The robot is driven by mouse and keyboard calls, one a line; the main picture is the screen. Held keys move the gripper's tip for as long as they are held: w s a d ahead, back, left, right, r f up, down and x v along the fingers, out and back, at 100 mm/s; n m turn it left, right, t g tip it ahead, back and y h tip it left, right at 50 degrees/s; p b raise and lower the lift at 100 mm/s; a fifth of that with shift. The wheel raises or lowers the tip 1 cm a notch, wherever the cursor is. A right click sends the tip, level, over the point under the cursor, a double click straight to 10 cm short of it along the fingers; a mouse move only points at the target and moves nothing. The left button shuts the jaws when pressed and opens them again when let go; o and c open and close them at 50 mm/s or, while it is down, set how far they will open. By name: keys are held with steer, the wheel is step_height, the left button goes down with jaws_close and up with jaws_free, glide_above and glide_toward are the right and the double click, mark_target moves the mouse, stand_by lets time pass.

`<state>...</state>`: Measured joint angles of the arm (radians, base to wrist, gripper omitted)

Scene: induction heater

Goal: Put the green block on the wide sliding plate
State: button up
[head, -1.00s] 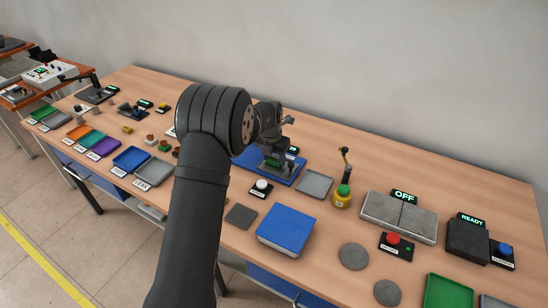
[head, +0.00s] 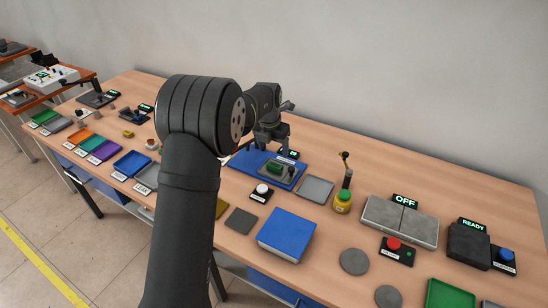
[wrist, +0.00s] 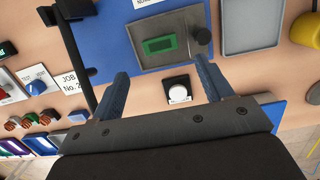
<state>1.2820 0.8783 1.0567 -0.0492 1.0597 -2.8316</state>
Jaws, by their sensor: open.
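The green block (head: 275,168) lies flat on a grey plate (head: 264,177) that sits on the blue base (head: 246,158). In the wrist view the green block (wrist: 159,45) rests near the middle of the grey plate (wrist: 150,27), left of a dark round knob (wrist: 201,36). My gripper (head: 270,146) is above and behind the plate, clear of the block. In the wrist view my gripper (wrist: 162,76) shows its two fingers wide apart with nothing between them. The arm hides part of the table on the left.
A white button (head: 262,189) stands in front of the blue base. An empty grey tray (head: 315,188) and a yellow-based post (head: 343,202) are to the right. A blue box (head: 287,235) and a dark square plate (head: 240,220) are nearer the front edge.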

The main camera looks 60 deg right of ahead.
mark_target(275, 165)
steer(key=r, duration=0.4)
steer(key=shift+a, duration=0.3)
steer(key=f, duration=0.4)
steer(key=d+f, duration=0.1)
steer(key=f, duration=0.7)
steer(key=shift+d, duration=0.35)
step_height(275, 165, up, 2)
steer(key=shift+d+r, duration=0.1)
steer(key=shift+r, duration=0.75)
